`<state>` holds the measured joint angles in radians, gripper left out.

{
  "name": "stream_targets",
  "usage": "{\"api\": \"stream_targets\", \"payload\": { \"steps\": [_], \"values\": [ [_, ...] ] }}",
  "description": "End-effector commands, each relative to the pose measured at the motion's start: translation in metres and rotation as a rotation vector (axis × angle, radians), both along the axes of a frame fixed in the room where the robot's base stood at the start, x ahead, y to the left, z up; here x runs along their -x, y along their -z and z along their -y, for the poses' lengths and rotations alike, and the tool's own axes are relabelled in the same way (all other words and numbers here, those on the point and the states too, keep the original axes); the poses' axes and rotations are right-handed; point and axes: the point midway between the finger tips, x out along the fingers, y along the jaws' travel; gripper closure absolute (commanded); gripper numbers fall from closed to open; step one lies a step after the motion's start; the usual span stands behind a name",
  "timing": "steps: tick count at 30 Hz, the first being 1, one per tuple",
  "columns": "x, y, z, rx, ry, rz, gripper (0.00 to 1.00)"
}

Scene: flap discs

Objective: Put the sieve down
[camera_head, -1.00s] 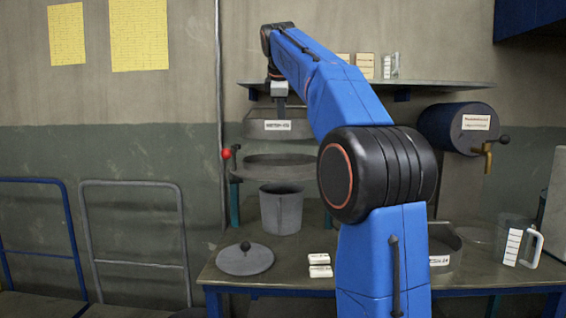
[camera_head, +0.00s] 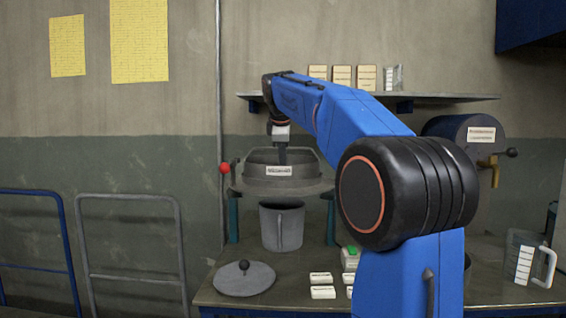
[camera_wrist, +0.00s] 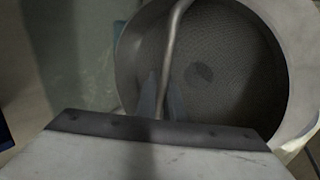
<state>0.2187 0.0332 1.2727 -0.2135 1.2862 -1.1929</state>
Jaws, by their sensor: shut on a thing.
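The sieve (camera_head: 310,173) is a round grey metal pan with a white label, a mesh floor and a bar handle. In the head view it sits level at the ring-shaped stand (camera_head: 240,186); I cannot tell whether its weight rests there. My gripper (camera_head: 282,158) is above it, shut on its handle. In the wrist view the fingers of my gripper (camera_wrist: 161,100) close around the thin handle bar, and the sieve (camera_wrist: 225,85) shows its mesh with a darker round patch. A grey bucket (camera_head: 281,226) stands under the stand.
A round lid (camera_head: 244,279) with a black knob lies on the bench (camera_head: 215,300). Small labelled blocks (camera_head: 321,279) lie right of it. A clear jug (camera_head: 528,258) stands at the right. A shelf (camera_head: 440,97) runs above, and a drum with a tap (camera_head: 466,135) is at the right.

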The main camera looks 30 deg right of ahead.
Motion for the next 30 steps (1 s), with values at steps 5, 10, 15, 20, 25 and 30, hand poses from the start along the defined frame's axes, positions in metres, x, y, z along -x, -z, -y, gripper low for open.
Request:
{"api": "stream_targets", "payload": {
  "steps": [5,10,15,20,25,30],
  "values": [
    [0.001,0.009,0.0,0.001,0.0,0.001,1.0],
    [0.0,0.009,0.0,0.0,-0.001,0.001,1.0],
    [0.0,0.009,0.0,0.0,0.0,0.0,0.73],
    [0.0,0.009,0.0,0.0,0.0,0.0,0.73],
    [0.001,0.007,-0.001,0.0,-0.001,0.001,0.73],
    [0.009,-0.007,-0.006,0.001,-0.002,0.003,0.73]
  ]
}}
